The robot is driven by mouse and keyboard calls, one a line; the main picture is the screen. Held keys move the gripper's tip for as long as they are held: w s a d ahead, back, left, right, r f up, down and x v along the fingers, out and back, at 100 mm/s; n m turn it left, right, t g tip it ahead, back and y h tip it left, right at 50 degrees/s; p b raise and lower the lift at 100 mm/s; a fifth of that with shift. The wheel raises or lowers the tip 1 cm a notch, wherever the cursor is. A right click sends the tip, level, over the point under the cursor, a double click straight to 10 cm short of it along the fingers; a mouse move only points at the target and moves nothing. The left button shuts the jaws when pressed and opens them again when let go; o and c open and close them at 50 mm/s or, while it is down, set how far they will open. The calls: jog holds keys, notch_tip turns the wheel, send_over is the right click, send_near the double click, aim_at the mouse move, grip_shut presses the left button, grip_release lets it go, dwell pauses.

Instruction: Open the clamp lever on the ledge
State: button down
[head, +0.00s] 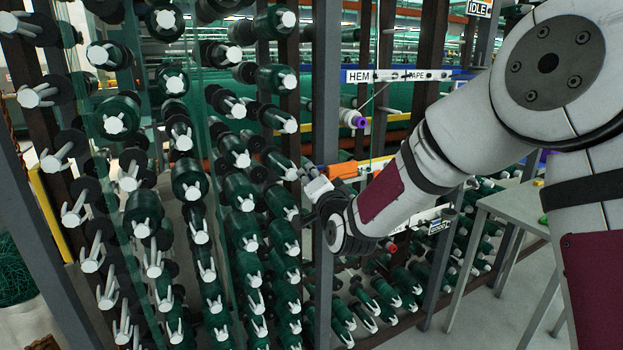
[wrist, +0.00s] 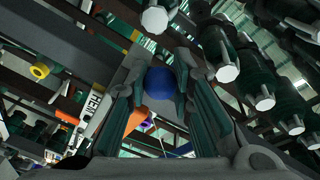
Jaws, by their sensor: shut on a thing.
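My gripper (wrist: 160,68) reaches up in the wrist view, its two dark fingers on either side of a round blue knob (wrist: 160,84). The knob seems to be the end of the clamp lever; the rest of the lever is hidden, so I cannot tell its angle. Behind the knob is a dark grey surface, possibly the ledge or post. In the head view my gripper (head: 318,188) is beside a tall grey post (head: 325,120), mostly turned away, and the knob is hidden there. An orange block (head: 342,170) sits just beyond the gripper.
Racks of green spools (head: 190,180) with pale prongs crowd the left, close to my gripper. A white HEM label bar (head: 392,76) and a purple-ended spool (head: 353,119) are behind it. A grey table (head: 515,203) stands at the right, with open floor in front.

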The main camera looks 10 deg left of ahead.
jog(key=shift+a+m+h, duration=0.25)
jog(key=shift+m+h, duration=0.05)
jog(key=shift+h, duration=0.1)
jog(key=shift+w+a+m+g+h, duration=0.25)
jog(key=shift+a+m+h, duration=0.45)
jog(key=shift+m+h, duration=1.4)
jog(key=shift+w+a+m+g+h, duration=0.1)
jog(key=shift+w+a+m+h, duration=0.8)
jog(key=shift+h, duration=2.05)
jog(key=shift+s+a+m+g+h, duration=0.2)
jog(key=shift+a+m+h, duration=0.25)
jog(key=shift+m+h, duration=1.85)
jog(key=shift+w+h, duration=0.1)
jog(key=shift+h, duration=0.25)
jog(key=c, duration=1.4)
grip_release()
jog(key=shift+o, duration=0.2)
jog(key=shift+n, duration=0.3)
